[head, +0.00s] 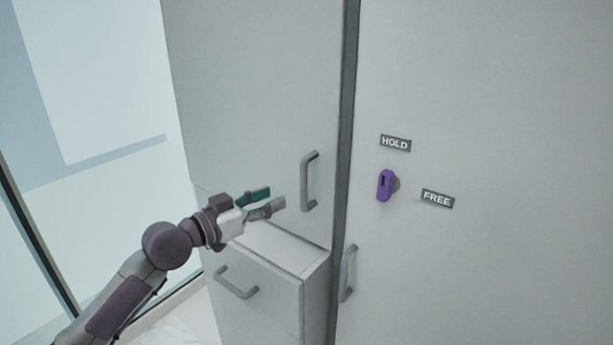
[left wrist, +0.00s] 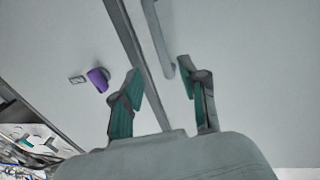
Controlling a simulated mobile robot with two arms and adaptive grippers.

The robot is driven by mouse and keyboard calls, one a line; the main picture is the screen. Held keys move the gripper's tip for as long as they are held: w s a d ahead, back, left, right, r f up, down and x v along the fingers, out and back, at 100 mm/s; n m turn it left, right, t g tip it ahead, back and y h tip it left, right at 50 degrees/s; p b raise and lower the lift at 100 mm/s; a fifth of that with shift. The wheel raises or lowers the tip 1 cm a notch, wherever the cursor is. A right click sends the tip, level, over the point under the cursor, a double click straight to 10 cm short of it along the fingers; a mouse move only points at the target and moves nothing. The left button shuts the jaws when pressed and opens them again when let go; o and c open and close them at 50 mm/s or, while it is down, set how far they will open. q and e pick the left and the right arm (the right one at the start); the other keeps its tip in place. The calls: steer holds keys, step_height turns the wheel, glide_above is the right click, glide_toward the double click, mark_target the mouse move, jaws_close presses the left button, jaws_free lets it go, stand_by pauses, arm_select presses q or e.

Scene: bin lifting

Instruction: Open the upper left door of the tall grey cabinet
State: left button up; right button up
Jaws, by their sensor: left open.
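The tall grey cabinet's upper left door (head: 255,90) is flush with the front and looks closed. Its vertical grey bar handle (head: 310,182) is near the door's right edge. My left gripper (head: 269,199) is open and empty, a little left of this handle, with a gap between the fingertips and the bar. In the left wrist view the handle (left wrist: 158,40) shows beyond the open fingers (left wrist: 160,70), between their tips in the picture. My right gripper is in neither view.
A drawer (head: 260,285) with a bar handle (head: 236,283) juts out below the door, under my left gripper. The right door (head: 500,100) bears a purple knob (head: 385,186), HOLD (head: 395,143) and FREE (head: 438,199) labels, and a handle (head: 348,273). Glass panels stand at left.

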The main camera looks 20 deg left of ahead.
mark_target(301, 186)
arm_select(q)
steer(key=x, duration=0.2)
steer(key=p+x, duration=0.1)
steer(key=x, duration=0.1)
steer(key=shift+w+r, duration=0.2)
steer(key=shift+w, duration=0.1)
steer(key=p+x, duration=0.1)
steer(key=x, duration=0.4)
steer(key=shift+w+d+f+p, duration=0.1)
steer(key=shift+f+p, duration=0.15)
steer(key=shift+p, duration=0.15)
steer(key=shift+w+d, duration=0.15)
steer(key=shift+w+f, duration=0.1)
steer(key=shift+w, duration=0.05)
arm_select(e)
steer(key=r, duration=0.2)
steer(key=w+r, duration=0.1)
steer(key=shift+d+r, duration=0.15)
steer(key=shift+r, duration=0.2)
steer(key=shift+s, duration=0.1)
arm_select(q)
jaws_close()
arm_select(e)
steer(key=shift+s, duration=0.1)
